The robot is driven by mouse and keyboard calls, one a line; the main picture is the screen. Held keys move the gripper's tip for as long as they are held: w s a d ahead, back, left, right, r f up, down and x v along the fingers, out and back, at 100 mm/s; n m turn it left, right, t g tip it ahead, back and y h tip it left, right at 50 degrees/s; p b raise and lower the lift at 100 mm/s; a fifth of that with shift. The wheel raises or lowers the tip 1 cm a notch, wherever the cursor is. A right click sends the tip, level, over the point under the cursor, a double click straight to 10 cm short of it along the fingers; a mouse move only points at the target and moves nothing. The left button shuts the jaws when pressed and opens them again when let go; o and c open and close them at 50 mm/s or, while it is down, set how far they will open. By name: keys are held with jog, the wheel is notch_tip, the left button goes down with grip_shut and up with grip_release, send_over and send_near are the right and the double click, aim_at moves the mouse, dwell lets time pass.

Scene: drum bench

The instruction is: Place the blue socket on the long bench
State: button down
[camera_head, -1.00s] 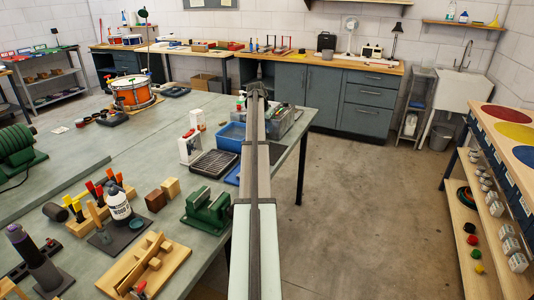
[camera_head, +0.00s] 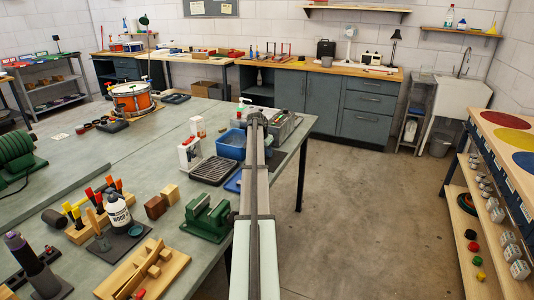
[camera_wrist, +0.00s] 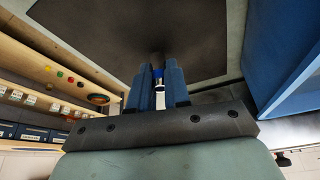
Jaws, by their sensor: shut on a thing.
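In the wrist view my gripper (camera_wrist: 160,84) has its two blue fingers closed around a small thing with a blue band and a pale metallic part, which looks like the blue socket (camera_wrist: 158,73). The fingers hide most of it. In the head view my arm runs from the bottom middle to its end near the right edge of the grey-green bench (camera_head: 105,157); the fingers and the socket cannot be made out there. A long wood-topped bench (camera_head: 385,74) with grey cabinets stands along the back wall. I cannot tell which of these is the long bench.
A blue bin (camera_head: 230,143), a black rack (camera_head: 213,170) and a green vise-like block (camera_head: 207,217) stand left of my arm. An orange drum (camera_head: 132,98) sits farther back. A shelf unit with coloured discs (camera_head: 502,115) stands at the right. The floor between is clear.

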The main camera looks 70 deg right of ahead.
jog(key=shift+f, duration=0.25)
jog(key=c, duration=1.1)
grip_release()
jog(key=v, duration=1.1)
jog(key=shift+o, duration=0.5)
jog(key=shift+a+r, duration=0.3)
jog(key=shift+r, duration=0.3)
